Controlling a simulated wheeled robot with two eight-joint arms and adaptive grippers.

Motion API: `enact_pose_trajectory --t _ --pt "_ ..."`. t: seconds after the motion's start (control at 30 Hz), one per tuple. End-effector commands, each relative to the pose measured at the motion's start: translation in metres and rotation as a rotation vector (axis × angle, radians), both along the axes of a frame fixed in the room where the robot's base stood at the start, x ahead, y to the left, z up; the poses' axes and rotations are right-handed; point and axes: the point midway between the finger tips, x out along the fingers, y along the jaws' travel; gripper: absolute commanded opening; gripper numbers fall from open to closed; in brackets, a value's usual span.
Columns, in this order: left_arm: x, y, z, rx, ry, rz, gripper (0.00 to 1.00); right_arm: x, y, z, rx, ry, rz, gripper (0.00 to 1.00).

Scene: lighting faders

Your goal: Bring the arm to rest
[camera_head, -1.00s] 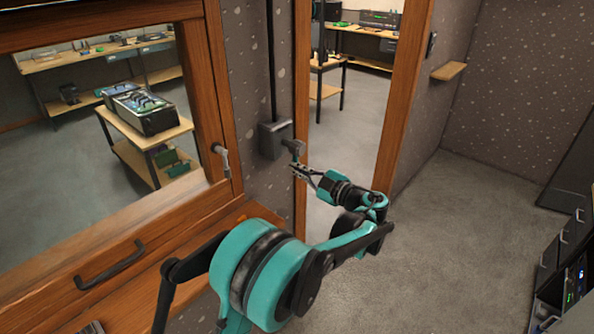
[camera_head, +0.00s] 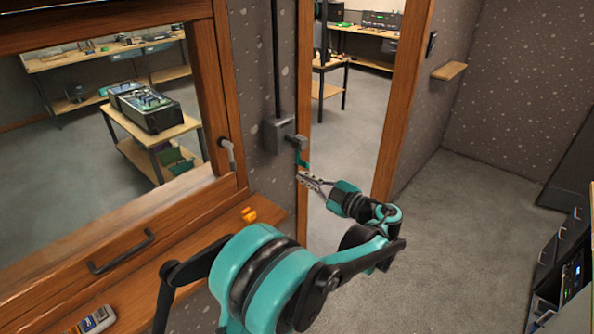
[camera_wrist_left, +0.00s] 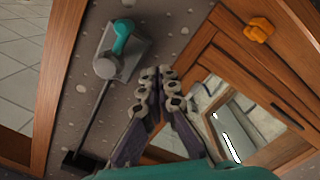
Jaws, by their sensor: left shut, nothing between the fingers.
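My left arm comes in from the lower left in the head view. Its gripper (camera_head: 308,182) is shut and empty, in front of the door opening and just below a grey wall box (camera_head: 279,135) with a teal-handled lever (camera_head: 301,157). In the left wrist view the closed fingers (camera_wrist_left: 162,88) point toward the wall. The teal handle (camera_wrist_left: 123,36) shows there to the upper left of the fingertips, apart from them. My right gripper is in neither view.
A wooden window frame (camera_head: 205,85) with a latch handle (camera_head: 228,152) stands left. A wooden ledge below holds an orange object (camera_head: 248,214) and a handheld device (camera_head: 93,321). A small shelf (camera_head: 449,71) is on the right wall.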

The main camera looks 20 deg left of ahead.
Motion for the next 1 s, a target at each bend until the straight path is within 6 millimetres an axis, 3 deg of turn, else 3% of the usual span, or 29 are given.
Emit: enact_pose_trajectory --t 0.13,0.33,0.47,0.63,0.8,1.0 --pt "-0.011 -0.027 0.001 0.0 0.0 -0.001 0.0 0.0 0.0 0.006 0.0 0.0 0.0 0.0" --pt "-0.018 -0.044 0.0 0.0 0.0 0.0 0.0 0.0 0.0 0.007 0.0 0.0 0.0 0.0" --pt "-0.02 -0.044 -0.001 -0.003 0.013 0.0 0.0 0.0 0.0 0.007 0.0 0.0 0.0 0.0" --pt "-0.037 -0.018 -0.01 -0.05 0.238 -0.036 0.0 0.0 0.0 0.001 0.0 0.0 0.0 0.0" --pt "-0.083 0.015 -0.041 -0.144 0.675 -0.209 0.0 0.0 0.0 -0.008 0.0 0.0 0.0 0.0" --pt "-0.153 0.02 -0.086 -0.201 1.07 -0.571 0.0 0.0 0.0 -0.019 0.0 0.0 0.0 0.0"
